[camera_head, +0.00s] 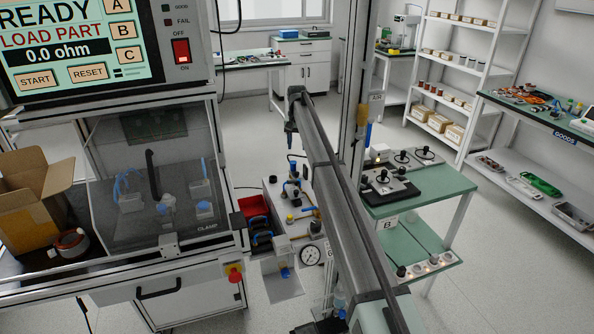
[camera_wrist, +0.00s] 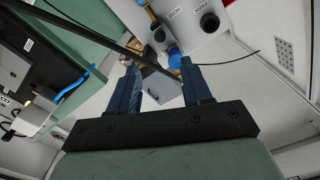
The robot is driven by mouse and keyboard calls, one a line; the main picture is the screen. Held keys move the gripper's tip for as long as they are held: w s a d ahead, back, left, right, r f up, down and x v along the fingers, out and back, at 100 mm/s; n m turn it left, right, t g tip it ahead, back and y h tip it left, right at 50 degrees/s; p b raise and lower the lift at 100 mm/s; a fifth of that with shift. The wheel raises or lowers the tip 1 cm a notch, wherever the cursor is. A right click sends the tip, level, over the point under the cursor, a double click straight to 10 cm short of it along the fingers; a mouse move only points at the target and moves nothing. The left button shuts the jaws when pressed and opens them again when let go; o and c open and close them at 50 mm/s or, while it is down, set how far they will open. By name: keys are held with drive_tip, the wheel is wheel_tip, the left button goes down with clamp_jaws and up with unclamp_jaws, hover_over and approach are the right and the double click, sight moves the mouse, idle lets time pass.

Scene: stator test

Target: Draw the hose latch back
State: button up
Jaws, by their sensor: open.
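In the wrist view, a light panel (camera_wrist: 190,28) carries a label that seems to read HOSE, with round black fittings (camera_wrist: 159,35) beside it. A blue round part (camera_wrist: 175,60) and brass-coloured pieces sit below that label. I cannot tell for sure which piece is the hose latch. My gripper (camera_wrist: 160,80) is open, with two dark blue fingers apart and nothing held. The blue part shows just beyond the fingertips, near the right one; contact is not visible. In the head view, my arm crosses the centre and partly hides the fittings (camera_head: 293,190).
A gauge (camera_head: 311,255) and a red bin (camera_head: 254,208) stand near the fittings. The clear-covered clamp station (camera_head: 130,220) is at left. A green-topped bench (camera_head: 425,185) with controls is at right. In the wrist view, a dark rod (camera_wrist: 70,22) crosses the upper left.

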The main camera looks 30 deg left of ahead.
wheel_tip(320, 180, down, 12)
drive_tip(key=shift+f, duration=0.25)
idle(0.3)
drive_tip(key=shift+c, duration=0.3)
clamp_jaws()
idle(0.3)
